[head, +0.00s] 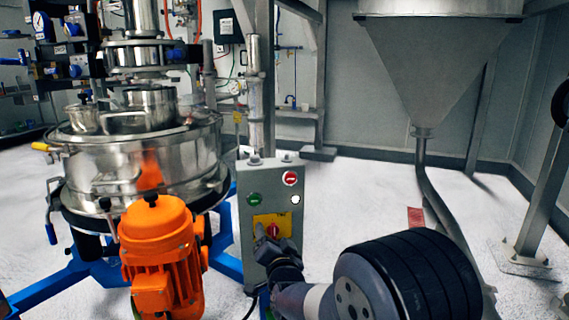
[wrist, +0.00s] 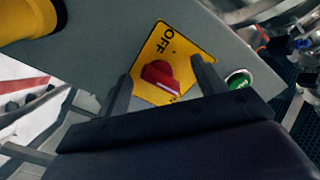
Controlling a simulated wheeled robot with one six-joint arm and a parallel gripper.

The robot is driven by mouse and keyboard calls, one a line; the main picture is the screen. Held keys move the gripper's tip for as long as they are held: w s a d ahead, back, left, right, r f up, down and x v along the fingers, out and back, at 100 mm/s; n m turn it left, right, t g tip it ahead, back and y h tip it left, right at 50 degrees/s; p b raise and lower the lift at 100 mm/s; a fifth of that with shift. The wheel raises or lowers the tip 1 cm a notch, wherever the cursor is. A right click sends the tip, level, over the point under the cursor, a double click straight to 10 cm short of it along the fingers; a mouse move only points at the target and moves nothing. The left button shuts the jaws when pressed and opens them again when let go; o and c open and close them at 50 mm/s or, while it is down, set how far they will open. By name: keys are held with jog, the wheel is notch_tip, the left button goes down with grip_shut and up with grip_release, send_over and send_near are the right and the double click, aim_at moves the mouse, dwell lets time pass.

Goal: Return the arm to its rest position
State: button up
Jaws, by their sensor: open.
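My gripper (head: 276,246) is in front of the lower part of a grey control box (head: 248,178) in the head view. In the wrist view my gripper (wrist: 161,75) is open, its two dark fingers apart. A red rotary knob (wrist: 160,76) on a yellow plate (wrist: 175,45) marked OFF shows between the fingers. I cannot tell whether the fingers touch the knob or the plate. In the head view my gripper partly covers the yellow plate (head: 261,221). My arm reaches in from the lower right.
A green button (head: 254,200) and a red button (head: 290,178) are on the box. A steel sifter (head: 140,160) with an orange motor (head: 158,245) and blue legs stands left. A steel hopper (head: 440,65) with a pipe stands right.

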jog(key=n+p, duration=0.4)
jog(key=p, duration=0.2)
jog(key=shift+r, duration=0.1)
jog(key=n+p, duration=0.3)
jog(key=p, duration=0.3)
jog(key=shift+d+n, duration=0.15)
jog(key=shift+n, duration=0.25)
jog(key=shift+s+f, duration=0.15)
jog(key=shift+f, duration=0.15)
jog(key=shift+s+d, duration=0.15)
jog(key=shift+s, duration=0.3)
